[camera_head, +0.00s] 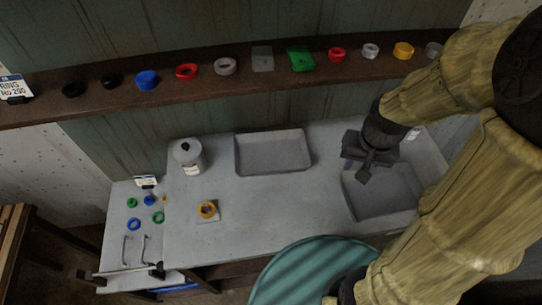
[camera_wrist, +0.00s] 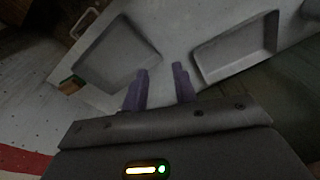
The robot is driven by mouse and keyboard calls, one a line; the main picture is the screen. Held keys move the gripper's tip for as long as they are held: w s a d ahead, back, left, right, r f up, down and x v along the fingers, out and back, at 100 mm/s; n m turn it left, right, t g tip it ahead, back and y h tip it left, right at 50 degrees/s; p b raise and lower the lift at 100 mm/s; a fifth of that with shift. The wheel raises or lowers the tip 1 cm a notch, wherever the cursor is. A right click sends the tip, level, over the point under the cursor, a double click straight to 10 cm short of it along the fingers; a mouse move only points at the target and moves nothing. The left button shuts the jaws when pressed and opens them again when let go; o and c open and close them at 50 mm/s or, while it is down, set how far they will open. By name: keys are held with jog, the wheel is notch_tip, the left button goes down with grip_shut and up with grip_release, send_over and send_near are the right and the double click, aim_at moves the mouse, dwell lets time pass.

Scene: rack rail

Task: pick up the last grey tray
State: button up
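Two shallow grey trays lie on the light grey table. One grey tray (camera_head: 272,155) is at the back middle and looks empty. The other grey tray (camera_head: 385,198) is at the right, below my gripper (camera_head: 364,176) in the picture and partly covered by it. My gripper is above the table; I cannot tell its height. In the wrist view, its two purple fingers (camera_wrist: 160,82) stand apart with nothing between them. A left tray (camera_wrist: 108,58) and a right tray (camera_wrist: 240,45) show beyond the fingers; which is which is unclear.
A curved shelf (camera_head: 240,86) at the back bears several coloured rings and square pieces. On the table are a grey canister (camera_head: 188,158) and a yellow ring (camera_head: 207,209) on a plate. Small rings lie on the left side table (camera_head: 118,222). A round teal top (camera_head: 310,270) is in front.

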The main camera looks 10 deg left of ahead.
jog(key=w+d+f+m+g+y+b, duration=0.2)
jog(key=w+f+m+y+b, duration=0.7)
jog(key=f, duration=0.8)
jog(key=w+m+g+y, duration=0.1)
jog(key=w+m+y, duration=0.2)
jog(key=w+y, duration=0.1)
jog(key=shift+b, duration=0.3)
jog(key=shift+w+d, duration=0.1)
jog(key=p+x, duration=0.2)
jog(key=x, duration=0.9)
jog(key=shift+a, duration=0.2)
jog(key=shift+a+f, duration=0.2)
jog(key=shift+a, duration=0.2)
